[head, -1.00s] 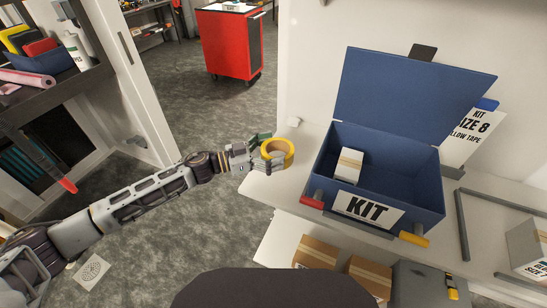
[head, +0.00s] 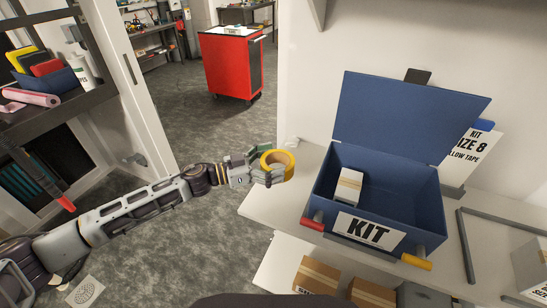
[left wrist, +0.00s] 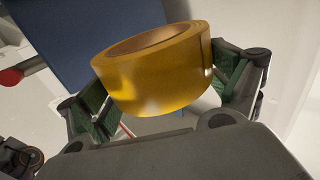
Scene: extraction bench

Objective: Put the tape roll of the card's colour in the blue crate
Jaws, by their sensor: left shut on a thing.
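My left gripper (head: 262,166) is shut on a yellow tape roll (head: 284,174) and holds it left of the blue crate, near the left end of the bench. In the left wrist view the yellow tape roll (left wrist: 155,80) sits between the green finger pads of the left gripper (left wrist: 165,95). The blue crate (head: 330,190), labelled KIT, stands on the bench with its lid raised. A small box lies inside at its left. The card (head: 464,155) stands behind the crate at right, partly hidden; its visible text includes "SIZE 8" and "LLOW TAPE". My right gripper is out of view.
The bench (head: 268,205) is bare left of the crate. A grey frame (head: 466,240) and a grey box (head: 533,265) lie to the right. Cardboard boxes (head: 316,276) sit on the lower shelf. A red cabinet (head: 232,65) stands far behind.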

